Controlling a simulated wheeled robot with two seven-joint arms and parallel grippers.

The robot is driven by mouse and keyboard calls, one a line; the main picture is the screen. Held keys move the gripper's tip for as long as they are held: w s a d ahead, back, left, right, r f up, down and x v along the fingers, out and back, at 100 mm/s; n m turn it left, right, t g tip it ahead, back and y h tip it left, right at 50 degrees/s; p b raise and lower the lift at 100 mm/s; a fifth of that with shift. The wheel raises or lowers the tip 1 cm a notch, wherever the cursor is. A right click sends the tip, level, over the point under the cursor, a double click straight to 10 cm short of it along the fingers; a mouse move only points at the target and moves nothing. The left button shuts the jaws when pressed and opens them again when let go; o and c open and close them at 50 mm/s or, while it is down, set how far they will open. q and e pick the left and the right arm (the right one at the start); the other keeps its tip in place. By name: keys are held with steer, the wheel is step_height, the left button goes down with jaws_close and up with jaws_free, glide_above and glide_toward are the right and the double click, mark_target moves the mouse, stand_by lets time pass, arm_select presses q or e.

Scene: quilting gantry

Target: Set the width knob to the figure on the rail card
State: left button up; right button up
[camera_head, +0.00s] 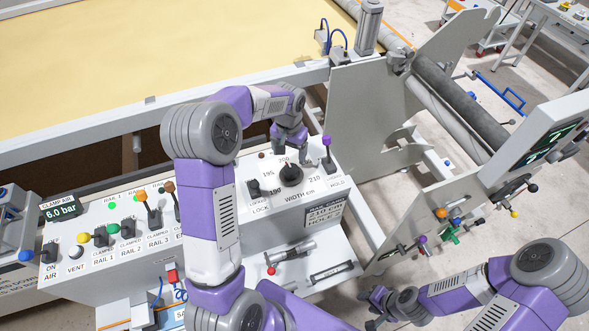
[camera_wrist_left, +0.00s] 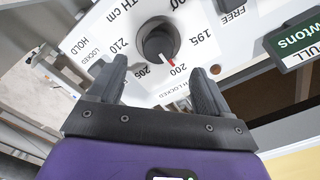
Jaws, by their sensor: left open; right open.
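The width knob (camera_head: 290,174) is a round black knob on the white control panel, with figures around it. In the left wrist view the knob (camera_wrist_left: 160,42) has a pale and red pointer mark directed close to 200; 195, 205 and 210 also show. My right gripper (camera_head: 378,304) is open and empty at the lower right.
A purple-topped hold lever (camera_head: 327,150) stands right of the knob and a black lock switch (camera_head: 254,188) left of it. A tray with a red-tipped tool (camera_head: 285,262) lies below the panel.

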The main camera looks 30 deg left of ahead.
mark_target(291, 169)
arm_select(q)
steer(key=f, duration=0.1)
steer(key=w+f+b, duration=0.1)
steer(key=shift+w+f, duration=0.1)
steer(key=shift+f, duration=0.25)
steer(key=shift+f+b, duration=0.4)
steer(key=shift+f, duration=3.2)
arm_select(e)
steer(key=shift+w+f, duration=0.25)
steer(key=shift+f, duration=0.45)
steer(key=shift+w+f, duration=0.2)
steer(key=shift+f, duration=0.5)
arm_select(q)
steer(key=c, duration=1)
